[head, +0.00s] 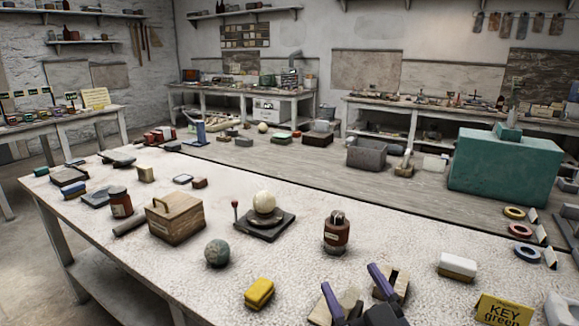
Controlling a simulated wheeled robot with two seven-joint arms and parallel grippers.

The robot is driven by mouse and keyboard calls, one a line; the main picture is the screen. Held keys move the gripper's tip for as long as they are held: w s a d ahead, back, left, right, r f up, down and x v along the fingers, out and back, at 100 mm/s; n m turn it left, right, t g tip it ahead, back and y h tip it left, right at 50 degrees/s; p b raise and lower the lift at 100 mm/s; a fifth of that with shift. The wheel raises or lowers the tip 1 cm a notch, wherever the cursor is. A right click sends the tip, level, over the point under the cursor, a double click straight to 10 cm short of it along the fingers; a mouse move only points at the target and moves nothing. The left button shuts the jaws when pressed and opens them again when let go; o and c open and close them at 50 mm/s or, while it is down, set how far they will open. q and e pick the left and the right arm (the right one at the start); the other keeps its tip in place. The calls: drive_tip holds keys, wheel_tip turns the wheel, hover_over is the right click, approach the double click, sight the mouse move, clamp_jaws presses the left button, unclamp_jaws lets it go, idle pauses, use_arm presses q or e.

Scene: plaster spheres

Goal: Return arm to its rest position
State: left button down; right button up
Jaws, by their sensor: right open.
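My right gripper (350,279) shows at the bottom edge, right of the middle, with two purple-tipped fingers spread apart. Nothing is seen held between them. The fingers overlap some small wooden blocks on the white speckled table (115,240) in the picture, and I cannot tell whether they touch. Most of the right arm is outside the frame. My left gripper is not in view. A cream sphere (263,201) rests on a dark square stand (270,227).
A large green box (503,172) is at the right. Bare tabletop lies between the jar and white block.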

drive_tip(key=s+d+f+m+g+h, duration=0.3)
drive_tip(key=s+d+f+g+h, duration=0.15)
drive_tip(key=f, duration=0.35)
drive_tip(key=s+d+f+m+g+h, duration=0.3)
drive_tip(key=s+f+m+g+h, duration=0.15)
drive_tip(key=f, duration=0.25)
drive_tip(key=s+a+f+n+g+y, duration=0.1)
drive_tip(key=s+f+n+g, duration=0.2)
drive_tip(key=s, duration=0.4)
drive_tip(key=s+a+f+n+g+y, duration=0.1)
drive_tip(key=s+a+f+g, duration=0.1)
drive_tip(key=s+f+g, duration=0.35)
drive_tip(key=s+d+f+g, duration=0.1)
drive_tip(key=s+f, duration=0.1)
drive_tip(key=f, duration=0.6)
drive_tip(key=s+f, duration=0.3)
drive_tip(key=f, duration=0.4)
drive_tip(key=s+d+f+g, duration=0.1)
drive_tip(key=s+d+f, duration=0.2)
drive_tip(key=s+f, duration=0.8)
drive_tip(key=shift+s+h, duration=0.3)
drive_tip(key=shift+s, duration=0.45)
drive_tip(key=shift+d, duration=0.1)
